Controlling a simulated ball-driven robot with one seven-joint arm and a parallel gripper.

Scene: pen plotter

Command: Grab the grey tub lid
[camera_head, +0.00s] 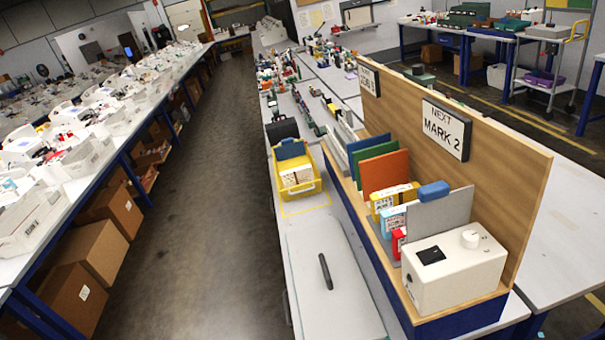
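A flat light grey panel (306,252) lies at the near end of the narrow bench, low in the middle of the picture. It looks like the grey tub lid. A dark bar (326,272), like a handle, sits on it near its middle. The panel's near edge runs close to the bottom of the picture. I cannot tell whether a tub is under it. My gripper is not in view.
A yellow bin (314,188) with white boxes stands just beyond the panel. To the right, a wooden-backed shelf (520,175) holds coloured boards, small boxes and a white box with a knob (455,272). An open aisle (215,220) lies to the left.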

